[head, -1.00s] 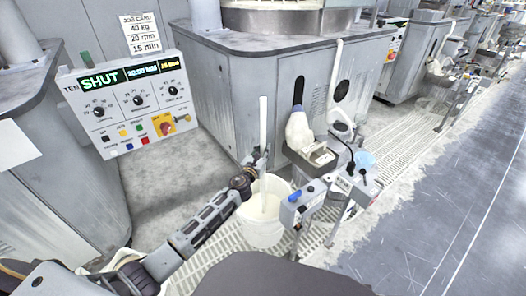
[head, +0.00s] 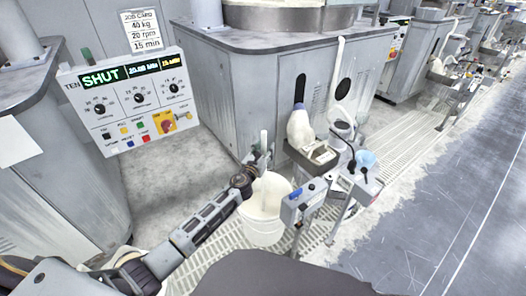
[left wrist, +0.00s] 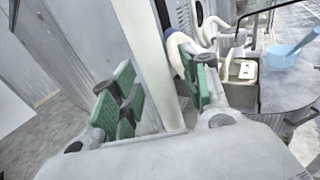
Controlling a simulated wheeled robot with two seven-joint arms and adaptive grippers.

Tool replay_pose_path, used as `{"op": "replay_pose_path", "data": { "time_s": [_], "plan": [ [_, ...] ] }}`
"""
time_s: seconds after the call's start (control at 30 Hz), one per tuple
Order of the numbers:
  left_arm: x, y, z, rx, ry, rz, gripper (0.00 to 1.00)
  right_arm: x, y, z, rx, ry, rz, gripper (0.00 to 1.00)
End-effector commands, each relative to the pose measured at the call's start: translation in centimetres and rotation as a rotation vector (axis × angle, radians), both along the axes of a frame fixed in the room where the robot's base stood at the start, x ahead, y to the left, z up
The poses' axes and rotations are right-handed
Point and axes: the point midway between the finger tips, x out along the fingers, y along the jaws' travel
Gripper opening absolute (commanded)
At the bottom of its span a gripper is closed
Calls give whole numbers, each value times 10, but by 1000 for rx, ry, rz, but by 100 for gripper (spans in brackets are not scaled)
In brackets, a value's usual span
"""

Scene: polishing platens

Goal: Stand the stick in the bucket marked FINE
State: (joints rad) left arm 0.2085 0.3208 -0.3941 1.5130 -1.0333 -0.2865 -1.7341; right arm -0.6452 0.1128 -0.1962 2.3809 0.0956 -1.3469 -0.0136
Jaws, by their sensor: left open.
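The pale stick (head: 264,139) stands upright at the white bucket (head: 262,232). Its top shows just above my left gripper (head: 263,164), and its lower part is hidden in the head view. In the left wrist view the stick (left wrist: 150,50) rises between the green finger pads of my left gripper (left wrist: 162,88), which is open. The gripper is at the bucket's far rim. No FINE mark on the bucket is readable. My right gripper is not in view.
A control panel (head: 135,100) reading SHUT stands at the left. A grey machine cabinet (head: 235,100) is behind the bucket. A small stand with a blue-topped box (head: 304,200) is close at the bucket's right. A light-blue vessel (head: 366,159) is farther right.

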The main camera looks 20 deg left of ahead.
Motion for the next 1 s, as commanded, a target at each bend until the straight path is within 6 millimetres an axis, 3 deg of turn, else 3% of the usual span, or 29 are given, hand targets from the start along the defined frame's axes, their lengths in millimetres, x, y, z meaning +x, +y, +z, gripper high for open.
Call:
{"op": "replay_pose_path", "data": {
  "time_s": [0.37,1.0],
  "plan": [
    [-14,1,0,1,0,-1,46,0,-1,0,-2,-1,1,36],
    [-74,5,2,1,0,-1,46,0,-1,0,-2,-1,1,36]
  ]
}}
